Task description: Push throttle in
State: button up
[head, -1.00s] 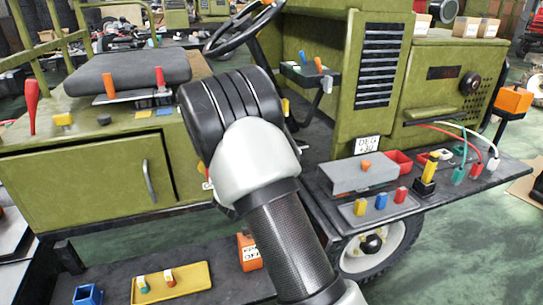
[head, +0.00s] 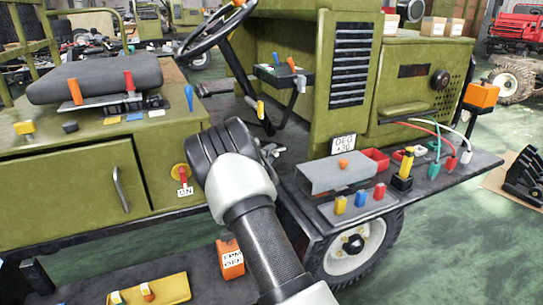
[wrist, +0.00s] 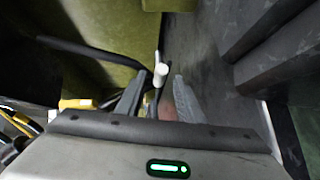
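I cannot tell for certain which control is the throttle. In the wrist view, a rod with a pale rounded knob (wrist: 160,72) stands just beyond and between the fingertips of my gripper (wrist: 157,85). The two grey fingers are apart, with nothing visibly gripped. In the head view, my arm hides the gripper. Ahead of it, a small dash panel (head: 272,74) carries an orange lever (head: 291,63) and a blue lever (head: 276,58), with a grey handle (head: 301,84) at its right. A yellow-tipped lever (head: 260,108) stands below the steering wheel (head: 212,28).
The seat (head: 95,80) has an orange lever (head: 75,91) and a red lever (head: 129,80) beside it. A blue lever (head: 188,96) stands at right. The fender shelf (head: 440,180) at right holds a grey box (head: 340,177), several coloured blocks and cables.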

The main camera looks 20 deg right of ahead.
aim_at(277, 154)
jog(key=shift+x, duration=1.05)
grip_shut()
jog(key=shift+d+f+b, duration=0.1)
jog(key=shift+d+b, duration=1.05)
jog(key=shift+d, duration=0.4)
grip_release()
